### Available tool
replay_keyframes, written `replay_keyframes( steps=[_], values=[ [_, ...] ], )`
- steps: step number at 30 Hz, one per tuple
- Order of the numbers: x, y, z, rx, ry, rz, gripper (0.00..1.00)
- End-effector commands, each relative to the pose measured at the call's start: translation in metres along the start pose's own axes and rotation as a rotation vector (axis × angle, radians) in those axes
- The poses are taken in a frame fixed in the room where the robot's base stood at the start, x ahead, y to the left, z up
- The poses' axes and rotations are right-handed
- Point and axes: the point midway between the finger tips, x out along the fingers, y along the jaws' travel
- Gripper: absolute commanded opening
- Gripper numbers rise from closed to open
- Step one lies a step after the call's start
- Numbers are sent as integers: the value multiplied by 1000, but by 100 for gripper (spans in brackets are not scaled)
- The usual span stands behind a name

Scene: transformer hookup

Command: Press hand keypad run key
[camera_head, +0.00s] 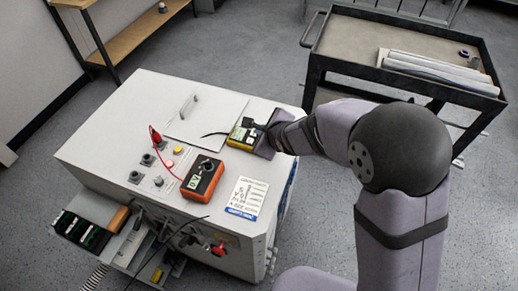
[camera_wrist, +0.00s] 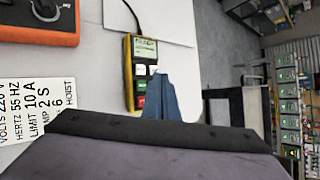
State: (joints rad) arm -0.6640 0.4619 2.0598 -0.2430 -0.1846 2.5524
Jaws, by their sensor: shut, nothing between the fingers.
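The hand keypad (camera_head: 242,133) is a yellow and black handset lying on top of the white cabinet. In the wrist view the keypad (camera_wrist: 129,75) shows a small screen at its top, pale keys, a green key (camera_wrist: 140,86) and a red key (camera_wrist: 140,102). No key labels are legible, so I cannot read which one is run. My gripper (camera_wrist: 157,78) is shut and empty. Its tips overlap the keypad's right edge, beside the pale and green keys; contact cannot be told. In the head view my gripper (camera_head: 259,128) is at the keypad's right side.
An orange multimeter (camera_head: 203,177) with a red lead and a label plate (camera_head: 245,198) lie on the white cabinet (camera_head: 120,120). A black cable leaves the keypad's top. Buttons and knobs sit at the cabinet's left. A dark cart (camera_head: 360,35) stands behind.

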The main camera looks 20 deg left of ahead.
Motion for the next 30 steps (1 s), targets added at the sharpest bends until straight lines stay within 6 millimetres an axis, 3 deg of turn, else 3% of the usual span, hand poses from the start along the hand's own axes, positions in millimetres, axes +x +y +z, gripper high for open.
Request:
replay_keyframes(
  steps=[9, 30],
  values=[
    [17, 13, -13, 0, 0, 1, 0],
    [18, 13, -13, 0, 0, 0, 0]
  ],
)
